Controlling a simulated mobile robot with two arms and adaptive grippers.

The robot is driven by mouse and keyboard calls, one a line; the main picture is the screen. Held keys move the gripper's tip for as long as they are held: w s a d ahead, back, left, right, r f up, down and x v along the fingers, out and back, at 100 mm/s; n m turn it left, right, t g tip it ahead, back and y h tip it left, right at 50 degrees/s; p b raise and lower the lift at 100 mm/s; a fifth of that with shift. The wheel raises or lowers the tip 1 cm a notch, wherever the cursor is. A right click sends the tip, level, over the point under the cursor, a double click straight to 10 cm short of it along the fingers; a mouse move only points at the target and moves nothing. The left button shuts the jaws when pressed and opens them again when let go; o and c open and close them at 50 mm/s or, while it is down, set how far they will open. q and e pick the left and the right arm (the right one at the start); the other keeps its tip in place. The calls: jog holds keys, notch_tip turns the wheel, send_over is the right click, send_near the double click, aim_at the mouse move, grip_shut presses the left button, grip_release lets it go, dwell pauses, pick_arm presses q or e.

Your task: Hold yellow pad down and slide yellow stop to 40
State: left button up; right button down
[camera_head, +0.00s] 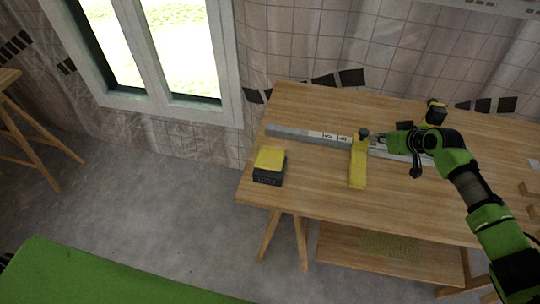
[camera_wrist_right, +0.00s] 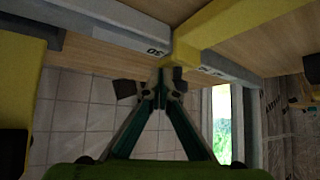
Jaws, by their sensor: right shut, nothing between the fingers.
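The yellow pad (camera_head: 270,159) sits on a dark box at the left front of the table. The yellow stop (camera_head: 358,165) lies across a grey rail (camera_head: 292,132) with number labels and has a dark knob at its back end. My right gripper (camera_head: 374,139) is shut and empty, just right of the stop at the rail. In the wrist view its fingertips (camera_wrist_right: 161,84) meet close to the stop (camera_wrist_right: 228,28); I cannot tell if they touch it. A "30" label shows on the rail (camera_wrist_right: 125,38) beside the stop. My left gripper is not in view.
A second yellow piece (camera_head: 434,114) with a dark knob stands further right, near my right arm. The wooden table (camera_head: 305,185) is clear between the pad and the stop. Small wooden blocks (camera_head: 526,188) lie at the right. A window (camera_head: 150,50) is at the back left.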

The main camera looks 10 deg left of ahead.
notch_tip(320, 180, up, 5)
jog(key=p, duration=0.3)
jog(key=shift+p, duration=0.4)
